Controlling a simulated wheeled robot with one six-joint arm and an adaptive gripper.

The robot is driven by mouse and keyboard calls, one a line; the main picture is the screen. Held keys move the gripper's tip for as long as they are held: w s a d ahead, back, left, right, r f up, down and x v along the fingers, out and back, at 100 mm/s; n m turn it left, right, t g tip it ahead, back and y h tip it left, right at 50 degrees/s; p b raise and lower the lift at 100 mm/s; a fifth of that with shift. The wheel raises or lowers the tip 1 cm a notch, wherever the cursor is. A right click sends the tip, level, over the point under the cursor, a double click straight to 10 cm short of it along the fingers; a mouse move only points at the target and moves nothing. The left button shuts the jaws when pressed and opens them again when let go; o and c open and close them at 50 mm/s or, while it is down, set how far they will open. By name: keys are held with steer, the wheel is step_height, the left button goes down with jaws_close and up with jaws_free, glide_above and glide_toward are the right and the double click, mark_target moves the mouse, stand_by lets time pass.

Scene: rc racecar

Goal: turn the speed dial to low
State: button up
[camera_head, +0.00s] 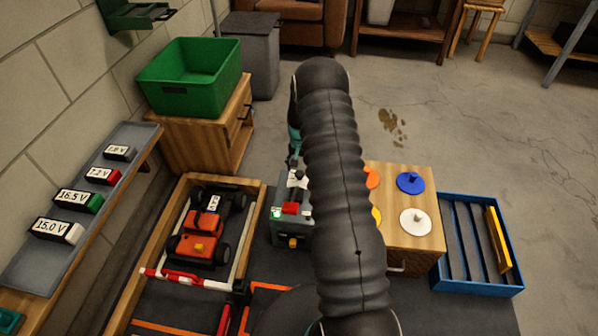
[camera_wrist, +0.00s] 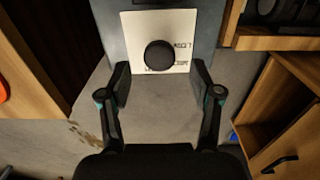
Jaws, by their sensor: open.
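A round black dial (camera_wrist: 159,55) shows in the wrist view on a white label plate (camera_wrist: 180,20) fixed to a grey panel. Dark lettering lies beside and below the dial, partly covered and too small to read surely. My gripper (camera_wrist: 160,75) is open, with one finger at each side of the dial and a gap to both; I cannot tell whether the fingertips reach its depth. In the head view a grey-green control box (camera_head: 280,231) with a red part and a green light stands behind my arm. My arm hides much of it and most of my gripper.
An orange car (camera_head: 200,240) sits in a wooden-framed bay left of the box. A wooden cabinet with coloured pegged discs (camera_head: 412,183) and a blue slotted tray (camera_head: 475,288) stand right. A green bin (camera_head: 190,78) and a battery shelf (camera_head: 62,250) are left.

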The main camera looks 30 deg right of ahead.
mark_target(299, 173)
steer(key=shift+f, duration=1.5)
steer(key=c, duration=1.1)
steer(key=shift+a, duration=0.1)
steer(key=shift+c, duration=0.2)
